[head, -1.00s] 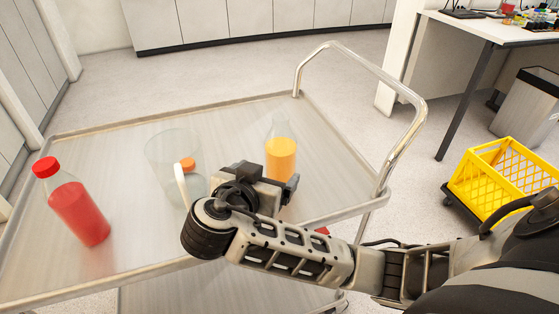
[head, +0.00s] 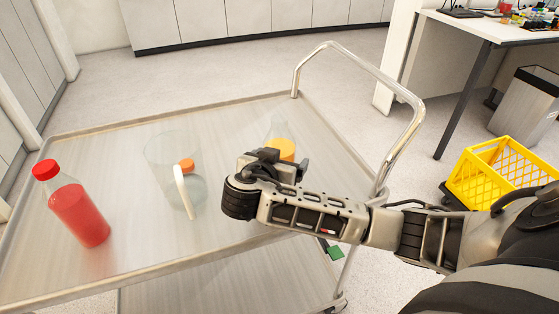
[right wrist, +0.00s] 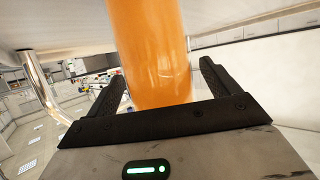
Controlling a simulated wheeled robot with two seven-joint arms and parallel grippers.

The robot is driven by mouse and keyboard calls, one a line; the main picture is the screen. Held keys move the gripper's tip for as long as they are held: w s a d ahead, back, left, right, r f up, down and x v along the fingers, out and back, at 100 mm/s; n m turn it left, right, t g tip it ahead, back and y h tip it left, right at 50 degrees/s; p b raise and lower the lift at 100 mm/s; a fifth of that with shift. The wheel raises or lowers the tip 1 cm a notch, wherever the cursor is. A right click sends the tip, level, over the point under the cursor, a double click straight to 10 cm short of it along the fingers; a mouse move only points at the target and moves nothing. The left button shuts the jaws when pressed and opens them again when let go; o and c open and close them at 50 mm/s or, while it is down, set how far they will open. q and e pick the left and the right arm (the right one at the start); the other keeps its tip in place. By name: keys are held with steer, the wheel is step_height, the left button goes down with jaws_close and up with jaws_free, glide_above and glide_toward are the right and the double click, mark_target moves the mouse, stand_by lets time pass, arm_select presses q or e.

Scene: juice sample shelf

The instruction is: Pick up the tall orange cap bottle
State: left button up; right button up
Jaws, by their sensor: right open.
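A clear tapered bottle holding orange liquid (head: 281,149) stands upright at the right of the cart top. My right gripper (head: 285,162) is in front of it and hides its lower part. In the right wrist view a tall orange cylinder (right wrist: 153,50) rises between the open fingers, apparently the same bottle; I cannot tell whether either finger touches it. An orange cap (head: 187,165) shows by the clear glass pitcher (head: 158,147) with a white handle; a low, clear round body is below the cap. My left gripper is not in view.
A red bottle with a red cap (head: 78,212) stands at the left of the metal cart (head: 110,262). The cart's curved rail (head: 400,130) rises at the right. A yellow crate (head: 500,172) stands beyond it. The cart's middle front is clear.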

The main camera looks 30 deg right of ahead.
mark_target(269, 134)
steer(key=shift+r, duration=0.1)
steer(key=c, duration=1.5)
steer(key=shift+o, duration=0.2)
steer(key=shift+r, duration=0.1)
steer(key=shift+r, duration=0.25)
steer(key=a+r, duration=0.1)
steer(key=r, duration=0.1)
steer(key=s+a+r, duration=0.1)
steer(key=a+r, duration=0.1)
steer(key=r, duration=0.1)
steer(key=a+r, duration=0.1)
steer(key=r, duration=0.2)
steer(key=shift+s+a+r, duration=0.1)
steer(key=shift+s+a, duration=0.15)
steer(key=shift+a, duration=0.1)
steer(key=s+a+r, duration=0.3)
steer(key=a+r, duration=0.1)
steer(key=a, duration=0.4)
steer(key=shift+s+a+p, duration=0.15)
steer(key=shift+a+p, duration=0.1)
steer(key=shift+p, duration=0.05)
